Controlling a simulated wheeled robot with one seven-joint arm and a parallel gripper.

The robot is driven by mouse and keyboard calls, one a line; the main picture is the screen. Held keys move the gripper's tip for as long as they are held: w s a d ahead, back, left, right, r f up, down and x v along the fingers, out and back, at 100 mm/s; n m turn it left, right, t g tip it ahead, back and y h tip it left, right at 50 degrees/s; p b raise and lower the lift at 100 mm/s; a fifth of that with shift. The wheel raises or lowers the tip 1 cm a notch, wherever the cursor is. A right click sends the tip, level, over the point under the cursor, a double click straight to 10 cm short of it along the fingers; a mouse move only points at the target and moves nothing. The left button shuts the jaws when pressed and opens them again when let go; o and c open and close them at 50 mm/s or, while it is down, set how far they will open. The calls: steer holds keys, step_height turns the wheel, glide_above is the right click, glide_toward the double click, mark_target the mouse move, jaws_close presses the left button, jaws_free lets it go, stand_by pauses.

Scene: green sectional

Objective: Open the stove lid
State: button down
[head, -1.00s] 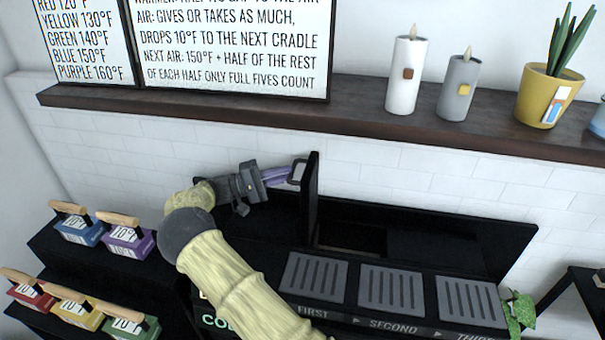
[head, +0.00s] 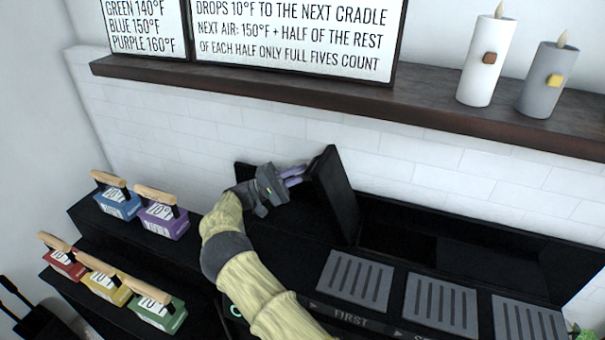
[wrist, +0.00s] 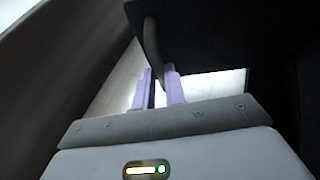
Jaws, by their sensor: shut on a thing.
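The stove lid (head: 335,196) is a black panel standing steeply raised at the left part of the black stove, leaning to the left. My gripper (head: 300,172) has purple fingers and reaches the lid's upper left side. In the wrist view the fingers of my gripper (wrist: 159,88) are shut on the lid's handle (wrist: 152,50), a thin curved bar under the dark lid panel (wrist: 215,38). In the head view the handle is mostly hidden by the fingers. The stove's opening (head: 400,238) shows dark to the right of the lid.
Three grey slotted plates, the first (head: 355,280) nearest the lid, lie along the stove's front. Coloured blocks with wooden handles, such as the purple one (head: 164,222), stand on black steps at left. A dark shelf (head: 330,103) with candles runs above, along the white tiled wall.

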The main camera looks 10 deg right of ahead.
steer(key=shift+s+d+f, duration=0.1)
steer(key=shift+d+f, duration=0.05)
steer(key=shift+f, duration=0.25)
steer(key=c, duration=1.5)
jaws_free()
steer(key=shift+o, duration=0.2)
steer(key=shift+r, duration=0.15)
